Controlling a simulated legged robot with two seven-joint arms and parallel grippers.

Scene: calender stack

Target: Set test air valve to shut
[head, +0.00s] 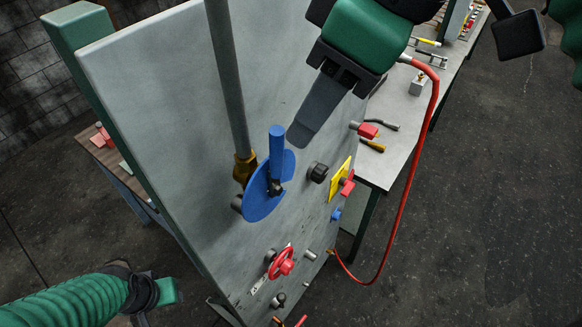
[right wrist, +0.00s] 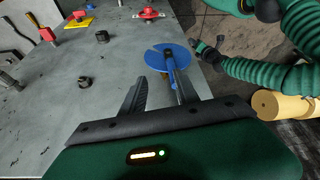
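A blue valve handle (head: 277,150) stands out from a blue round disc (head: 263,200) on the grey panel, below a brass fitting (head: 244,168) and grey pipe. In the head view the handle points up. My right gripper (head: 303,130) is just right of the handle, apart from it; its fingers overlap there. The right wrist view shows its fingers (right wrist: 158,92) open and empty, with the handle (right wrist: 172,68) beyond, nearer the right-hand finger. The disc (right wrist: 160,56) shows there too. My left gripper (head: 160,293) is low at the left, away from the valve; its fingers are unclear.
The panel (head: 150,80) also carries a black knob (head: 317,172), a yellow plate (head: 340,180) with a red handle, a red handwheel (head: 281,263) and a small blue knob (head: 336,214). A red hose (head: 407,190) hangs at right. A bench (head: 400,110) with tools stands behind.

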